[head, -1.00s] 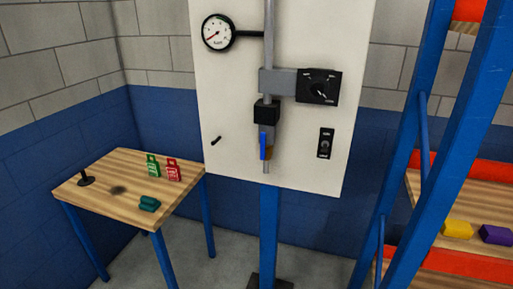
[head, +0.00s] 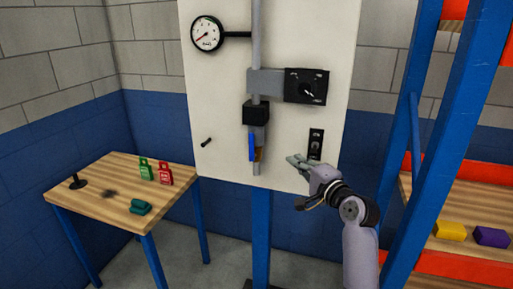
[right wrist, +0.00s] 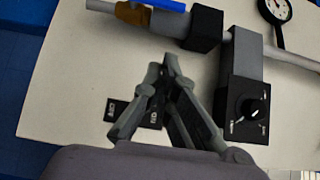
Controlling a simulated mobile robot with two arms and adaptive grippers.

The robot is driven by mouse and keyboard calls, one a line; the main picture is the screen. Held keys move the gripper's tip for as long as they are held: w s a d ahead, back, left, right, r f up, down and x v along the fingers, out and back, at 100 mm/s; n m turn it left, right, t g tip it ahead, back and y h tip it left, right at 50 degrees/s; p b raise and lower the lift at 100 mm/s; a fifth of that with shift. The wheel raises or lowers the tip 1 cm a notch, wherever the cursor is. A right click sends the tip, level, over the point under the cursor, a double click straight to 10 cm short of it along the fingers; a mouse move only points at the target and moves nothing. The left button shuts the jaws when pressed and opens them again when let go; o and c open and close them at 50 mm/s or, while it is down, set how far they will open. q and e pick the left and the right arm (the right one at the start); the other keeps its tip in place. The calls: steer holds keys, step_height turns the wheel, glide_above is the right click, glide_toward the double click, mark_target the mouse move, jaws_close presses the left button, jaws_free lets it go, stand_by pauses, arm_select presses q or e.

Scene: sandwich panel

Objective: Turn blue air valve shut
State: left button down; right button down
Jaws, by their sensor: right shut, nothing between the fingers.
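The blue valve handle (head: 252,147) points straight down along the grey pipe on the white panel, beside a brass valve body (head: 259,155). In the right wrist view the blue handle (right wrist: 140,3) is cut off at the top edge, next to the brass body (right wrist: 133,14). My right gripper (head: 292,160) is shut and empty, in front of the panel to the right of the valve and apart from it. It also shows in the right wrist view (right wrist: 170,62), its fingertips together. My left gripper is not in view.
A black rotary switch (head: 306,87) and a small black switch plate (head: 316,143) are on the panel, the plate close to my right gripper. A gauge (head: 207,34) is upper left. A wooden table (head: 107,214) stands left and a blue-framed shelf (head: 400,140) right.

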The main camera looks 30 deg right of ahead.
mark_target(253, 146)
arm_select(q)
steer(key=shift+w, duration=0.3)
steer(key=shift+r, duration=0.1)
arm_select(e)
steer(key=shift+w, duration=0.15)
